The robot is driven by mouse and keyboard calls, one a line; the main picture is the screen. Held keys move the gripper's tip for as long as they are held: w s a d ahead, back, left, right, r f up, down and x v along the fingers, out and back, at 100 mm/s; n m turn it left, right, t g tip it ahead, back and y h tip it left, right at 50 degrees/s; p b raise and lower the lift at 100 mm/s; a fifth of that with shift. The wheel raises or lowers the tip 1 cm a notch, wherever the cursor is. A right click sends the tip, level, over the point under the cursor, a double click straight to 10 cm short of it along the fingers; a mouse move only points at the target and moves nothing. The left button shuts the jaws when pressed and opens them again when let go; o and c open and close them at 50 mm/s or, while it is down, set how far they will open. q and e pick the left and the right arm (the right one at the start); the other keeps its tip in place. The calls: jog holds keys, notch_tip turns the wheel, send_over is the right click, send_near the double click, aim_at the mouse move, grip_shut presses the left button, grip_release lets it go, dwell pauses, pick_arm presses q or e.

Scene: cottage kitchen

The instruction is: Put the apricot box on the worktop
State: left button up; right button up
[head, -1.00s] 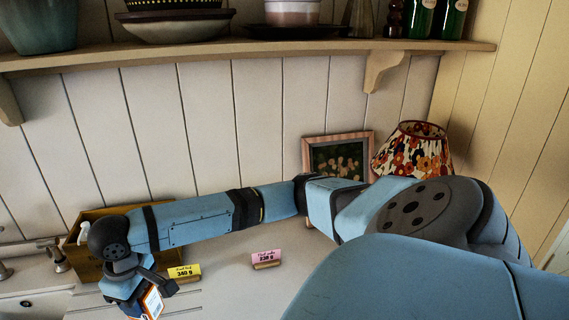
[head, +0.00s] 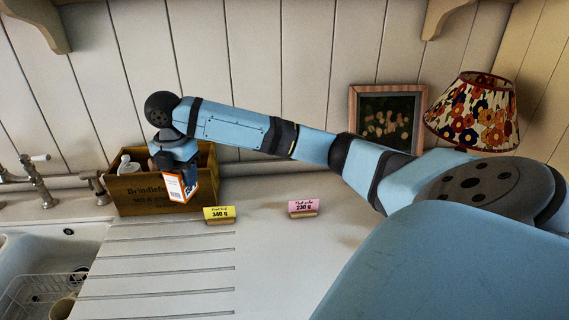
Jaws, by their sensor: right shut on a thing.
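The apricot box, as far as I can tell, is the small orange, white and dark blue carton (head: 181,187) in the head view. My right gripper (head: 176,168) is shut on its top and holds it tilted in front of the wooden crate (head: 140,195). Whether the carton touches the crate I cannot tell. The pale worktop (head: 270,255) spreads below and to the right. My left gripper is not in view.
A yellow 340 g card (head: 219,213) and a pink 230 g card (head: 303,208) stand on the worktop. A bottle (head: 128,165) is in the crate. The sink (head: 40,260) and tap (head: 36,178) are at left. A framed picture (head: 387,118) and floral lampshade (head: 474,112) are at right.

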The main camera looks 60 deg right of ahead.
jog(key=shift+f, duration=0.25)
jog(key=shift+f+p, duration=0.6)
jog(key=shift+f, duration=9.15)
jog(key=o, duration=1)
jog(key=shift+f, duration=0.15)
notch_tip(320, 180, up, 12)
jog(key=shift+r+b, duration=0.2)
jog(key=shift+b, duration=0.15)
jog(key=shift+f, duration=0.1)
